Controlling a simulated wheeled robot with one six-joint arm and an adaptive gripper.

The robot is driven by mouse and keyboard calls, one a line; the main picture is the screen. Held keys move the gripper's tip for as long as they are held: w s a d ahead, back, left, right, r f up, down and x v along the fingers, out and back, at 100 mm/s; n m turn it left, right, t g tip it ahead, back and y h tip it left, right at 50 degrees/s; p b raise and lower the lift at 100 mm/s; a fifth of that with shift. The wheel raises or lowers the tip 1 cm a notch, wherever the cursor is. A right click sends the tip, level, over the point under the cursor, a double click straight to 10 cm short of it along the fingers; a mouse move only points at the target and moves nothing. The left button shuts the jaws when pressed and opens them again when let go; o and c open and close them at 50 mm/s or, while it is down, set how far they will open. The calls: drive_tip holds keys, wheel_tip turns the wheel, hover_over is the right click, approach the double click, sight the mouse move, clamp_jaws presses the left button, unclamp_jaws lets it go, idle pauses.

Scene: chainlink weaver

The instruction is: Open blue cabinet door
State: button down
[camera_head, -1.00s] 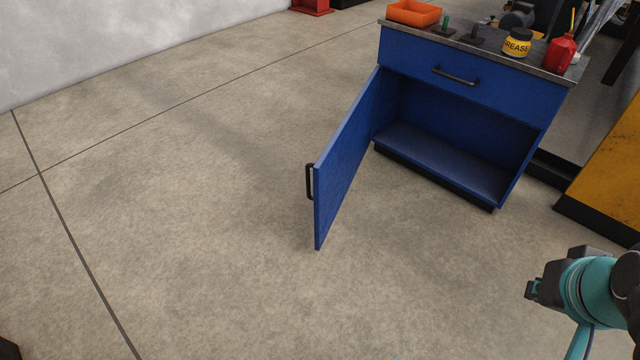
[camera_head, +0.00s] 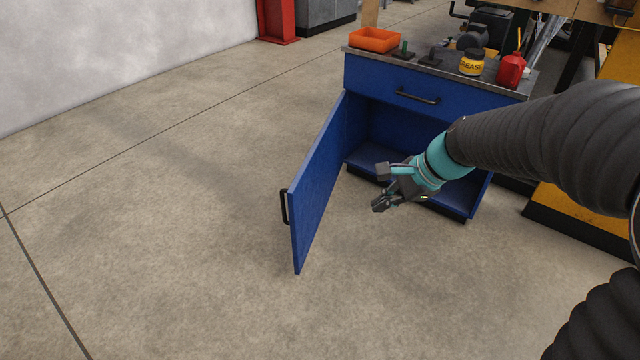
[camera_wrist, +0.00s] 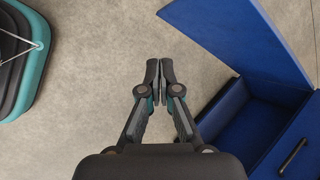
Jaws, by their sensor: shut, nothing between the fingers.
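The blue cabinet (camera_head: 430,84) stands at the upper right of the head view, with a closed drawer above an open lower compartment. Its blue door (camera_head: 318,190) is swung wide open toward the front left, with a black handle (camera_head: 284,207) on its outer face. My gripper (camera_head: 380,188) is in front of the open compartment, to the right of the door and apart from it in the picture. In the wrist view my gripper (camera_wrist: 166,72) has its fingertips together with nothing between them. The door (camera_wrist: 240,35) also shows there at the upper right.
An orange bin (camera_head: 375,40), a grease jar (camera_head: 472,63) and a red can (camera_head: 511,70) stand on the cabinet top. A yellow unit (camera_head: 570,215) stands to the right. The floor (camera_head: 150,230) left of the door is clear.

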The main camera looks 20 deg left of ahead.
drive_tip(key=w+a+f+m+g+y, duration=0.1)
drive_tip(key=w+a+f+m+y, duration=0.2)
drive_tip(key=w+a+f+m, duration=0.55)
drive_tip(key=n+b, duration=0.2)
approach(297, 215)
wheel_tip(297, 215, down, 4)
drive_tip(key=a, duration=0.3)
drive_tip(key=shift+s+a+m, duration=0.1)
drive_tip(key=shift+a+m, duration=0.05)
drive_tip(key=shift+m, duration=0.1)
drive_tip(key=shift+a, duration=0.65)
